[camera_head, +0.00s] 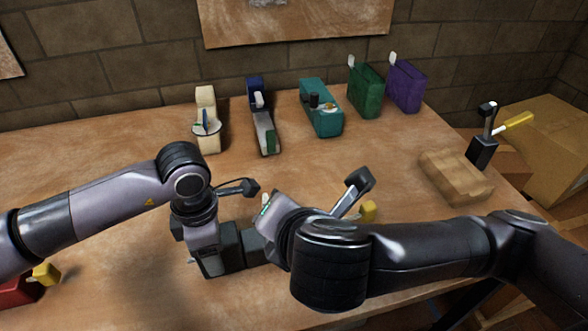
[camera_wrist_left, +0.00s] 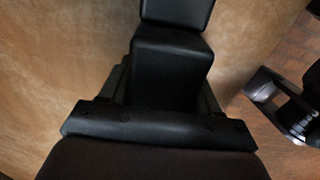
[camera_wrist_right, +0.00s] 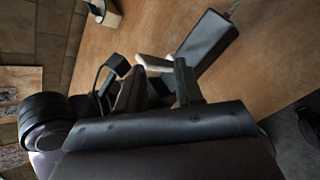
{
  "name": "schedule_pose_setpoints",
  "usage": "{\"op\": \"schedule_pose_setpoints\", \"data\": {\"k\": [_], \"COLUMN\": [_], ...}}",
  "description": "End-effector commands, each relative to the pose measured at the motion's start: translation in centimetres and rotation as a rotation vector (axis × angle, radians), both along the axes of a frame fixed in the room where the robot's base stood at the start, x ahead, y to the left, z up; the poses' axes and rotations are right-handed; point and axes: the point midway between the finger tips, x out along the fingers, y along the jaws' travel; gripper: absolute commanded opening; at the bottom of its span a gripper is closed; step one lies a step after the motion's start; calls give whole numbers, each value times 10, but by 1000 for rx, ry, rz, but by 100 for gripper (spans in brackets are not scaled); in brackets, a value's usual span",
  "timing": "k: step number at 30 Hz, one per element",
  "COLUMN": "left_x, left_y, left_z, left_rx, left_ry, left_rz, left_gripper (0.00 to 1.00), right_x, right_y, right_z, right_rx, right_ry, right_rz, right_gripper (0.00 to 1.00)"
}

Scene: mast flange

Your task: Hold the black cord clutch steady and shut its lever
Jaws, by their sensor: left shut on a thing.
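The black cord clutch (camera_head: 256,247) lies on the wooden table between my two arms, and its block shape shows close in the left wrist view (camera_wrist_left: 170,65). My left gripper (camera_head: 218,255) is shut on its body from the left. A white lever (camera_wrist_right: 155,63) sticks up from the black clutch body (camera_wrist_right: 207,45) in the right wrist view, and its pale tip (camera_head: 265,198) shows in the head view. My right gripper (camera_wrist_right: 157,85) is open, its fingers apart close by the lever. I cannot tell whether they touch it. My right arm hides much of the clutch in the head view.
Cream (camera_head: 207,120), blue (camera_head: 257,105), teal (camera_head: 321,108), green (camera_head: 365,90) and purple (camera_head: 405,86) units stand at the back. A wooden block (camera_head: 455,175) is at the right edge, a red unit (camera_head: 18,291) at the lower left. The table middle behind my arms is clear.

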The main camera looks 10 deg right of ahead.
Motion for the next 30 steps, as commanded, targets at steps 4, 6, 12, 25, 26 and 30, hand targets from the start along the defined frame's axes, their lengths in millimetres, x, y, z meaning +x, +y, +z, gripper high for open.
{"op": "schedule_pose_setpoints", "data": {"k": [4, 6, 12, 25, 26, 30], "left_x": [0, 0, 0, 0, 0, 0], "left_y": [0, 0, 0, 0, 0, 0], "left_z": [0, 0, 0, 0, 0, 0], "left_rx": [0, 0, 0, 0, 0, 0], "left_ry": [-1, -1, -1, -1, -1, -1], "left_rz": [1, 1, 1, 1, 1, 1], "left_gripper": [16, 16, 16, 16, 16, 16], "right_x": [7, 8, 14, 20, 20, 20], "right_y": [-3, -4, -7, -12, -12, -13], "right_z": [2, 3, 8, 25, 27, 35], "right_rx": [122, 179, 340, 670, 692, 791], "right_ry": [75, 113, 218, 452, 470, 550], "right_rz": [-105, -153, -298, -639, -664, -779], "right_gripper": [36, 36, 36, 36, 36, 36]}}
